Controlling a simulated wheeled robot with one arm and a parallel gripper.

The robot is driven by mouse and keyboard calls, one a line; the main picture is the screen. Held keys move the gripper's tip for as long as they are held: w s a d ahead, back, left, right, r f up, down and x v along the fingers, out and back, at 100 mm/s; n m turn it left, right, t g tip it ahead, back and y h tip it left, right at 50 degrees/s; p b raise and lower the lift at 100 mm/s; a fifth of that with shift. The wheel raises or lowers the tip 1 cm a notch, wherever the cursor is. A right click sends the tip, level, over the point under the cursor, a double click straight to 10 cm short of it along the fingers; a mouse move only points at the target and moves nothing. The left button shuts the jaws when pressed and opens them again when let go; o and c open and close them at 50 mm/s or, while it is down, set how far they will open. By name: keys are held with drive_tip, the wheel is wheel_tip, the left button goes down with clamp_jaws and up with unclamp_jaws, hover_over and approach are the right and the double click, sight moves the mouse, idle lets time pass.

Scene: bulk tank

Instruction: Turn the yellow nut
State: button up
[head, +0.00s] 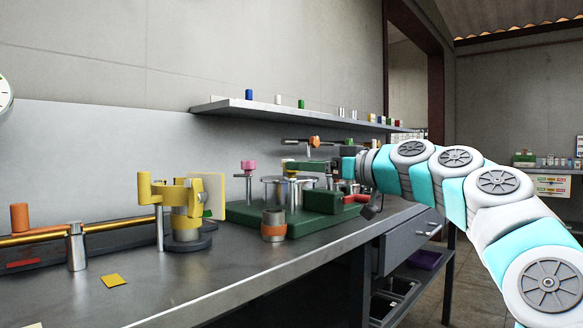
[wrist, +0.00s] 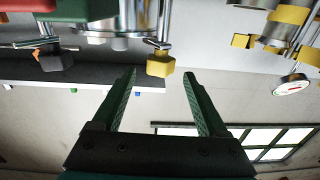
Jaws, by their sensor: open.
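The yellow nut (wrist: 160,62) sits on the end of a metal rod in the wrist view, which appears upside down. In the head view a yellow part (head: 288,160), seemingly this nut, shows partly behind the fingers. My gripper (wrist: 160,76) is open, its two green fingers apart. The nut lies in line with the gap, around or just beyond the fingertips; I cannot tell its exact depth between them. In the head view my gripper (head: 296,166) reaches leftward over the green base, above the metal tank. No contact with the nut is visible.
The green base (head: 250,222) carries a pink knob (head: 248,166) and a green block (head: 322,202). A yellow fixture (head: 185,192) stands to the left. A shelf (head: 262,107) runs along the wall.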

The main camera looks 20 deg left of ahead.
drive_tip(key=p+x, duration=0.1)
drive_tip(key=x, duration=0.6)
drive_tip(key=shift+a, duration=0.4)
drive_tip(key=shift+w+f, duration=0.1)
clamp_jaws()
idle(0.6)
